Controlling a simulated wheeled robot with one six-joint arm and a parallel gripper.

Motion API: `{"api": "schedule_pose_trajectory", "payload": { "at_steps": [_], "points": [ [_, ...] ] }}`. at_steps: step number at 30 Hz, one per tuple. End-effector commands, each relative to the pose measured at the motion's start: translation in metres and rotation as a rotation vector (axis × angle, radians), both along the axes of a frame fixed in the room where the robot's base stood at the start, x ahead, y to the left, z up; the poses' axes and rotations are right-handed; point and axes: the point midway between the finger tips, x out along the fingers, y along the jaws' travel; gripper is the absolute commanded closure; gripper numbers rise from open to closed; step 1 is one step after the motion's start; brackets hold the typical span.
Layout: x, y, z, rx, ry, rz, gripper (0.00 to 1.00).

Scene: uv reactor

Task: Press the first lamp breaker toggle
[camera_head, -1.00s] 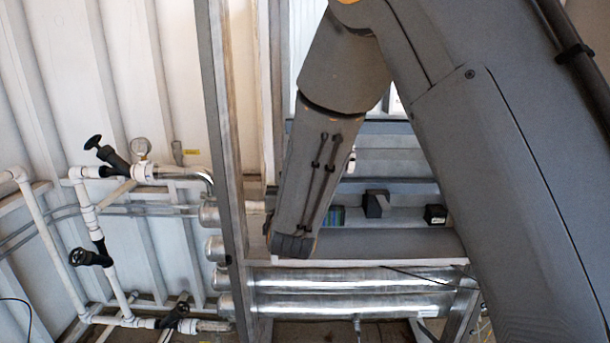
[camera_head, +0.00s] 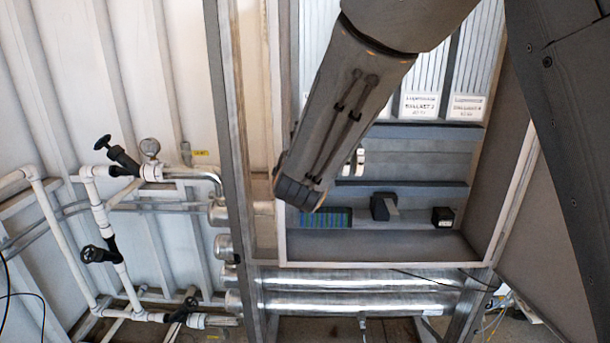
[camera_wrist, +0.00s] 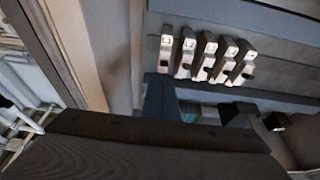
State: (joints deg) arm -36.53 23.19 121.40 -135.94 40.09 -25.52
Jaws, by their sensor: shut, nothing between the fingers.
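A row of several pale breakers with dark toggles hangs on a grey rail in the wrist view. The leftmost breaker (camera_wrist: 166,48) stands at the row's left end, with a second breaker (camera_wrist: 186,52) close beside it. I cannot read which lamp each one serves. In the head view my arm hides most of the row, and only one or two breakers (camera_head: 360,160) show at its edge. My gripper (camera_wrist: 161,92) shows in the wrist view as a dark, closed shape, below the leftmost breaker and apart from it in the picture. In the head view my gripper is hidden behind my arm.
The cabinet's pale frame (camera_head: 384,265) edges the opening. A blue-green terminal block (camera_head: 326,217) and two black boxes (camera_head: 383,206) (camera_head: 442,216) sit on the lower rail. Ballasts (camera_head: 420,106) stand above. White pipes (camera_head: 98,215) with valves run at left.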

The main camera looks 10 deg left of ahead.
Motion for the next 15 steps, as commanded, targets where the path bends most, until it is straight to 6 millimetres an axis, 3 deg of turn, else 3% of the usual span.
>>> {"api": "schedule_pose_trajectory", "payload": {
  "at_steps": [15],
  "points": [
    [0.000,0.000,0.018,0.001,-0.004,0.000,1.00]
  ]
}}
